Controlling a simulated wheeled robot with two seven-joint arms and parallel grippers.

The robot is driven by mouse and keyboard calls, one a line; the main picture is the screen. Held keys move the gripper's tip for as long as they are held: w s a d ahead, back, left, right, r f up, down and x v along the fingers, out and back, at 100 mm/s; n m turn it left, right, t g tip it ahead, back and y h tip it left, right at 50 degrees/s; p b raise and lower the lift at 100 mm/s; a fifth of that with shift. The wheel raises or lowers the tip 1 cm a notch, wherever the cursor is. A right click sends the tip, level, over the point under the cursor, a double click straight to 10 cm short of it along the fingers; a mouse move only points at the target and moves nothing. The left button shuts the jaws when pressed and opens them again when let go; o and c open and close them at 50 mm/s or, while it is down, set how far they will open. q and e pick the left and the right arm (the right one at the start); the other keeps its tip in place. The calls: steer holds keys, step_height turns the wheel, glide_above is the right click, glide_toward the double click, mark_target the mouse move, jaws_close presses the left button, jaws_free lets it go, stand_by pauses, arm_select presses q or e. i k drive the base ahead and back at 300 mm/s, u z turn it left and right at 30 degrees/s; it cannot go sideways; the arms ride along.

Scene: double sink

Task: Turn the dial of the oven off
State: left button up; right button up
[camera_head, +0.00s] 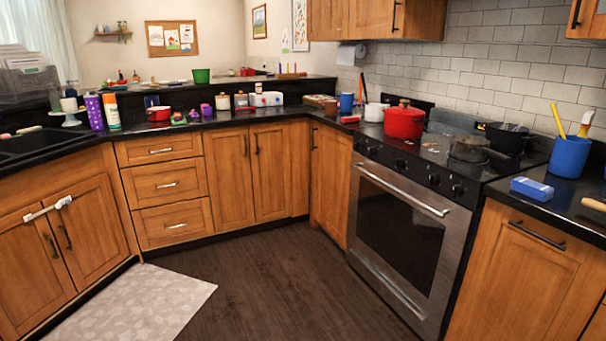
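The oven (398,226) stands on the right side of the kitchen, with a steel front, a dark window and a long handle bar. Its door is shut. A row of several small dark dials (434,179) runs along the front panel above the handle. They are too small to tell which way each is turned. Neither of my grippers shows in the head view.
The cooktop holds a red pot (404,122), a grey pan (468,149) and a dark pot (505,137). A blue utensil cup (569,156) and a blue box (531,189) sit on the right counter. The dark wood floor (260,285) is clear, with a pale mat (140,303) at left.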

mark_target(400, 163)
steer(key=u, duration=0.55)
steer(key=i, duration=2.7)
steer(key=z, duration=0.25)
steer(key=i, duration=1.6)
steer(key=z, duration=1.95)
steer(key=i, duration=0.9)
steer(key=z, duration=0.7)
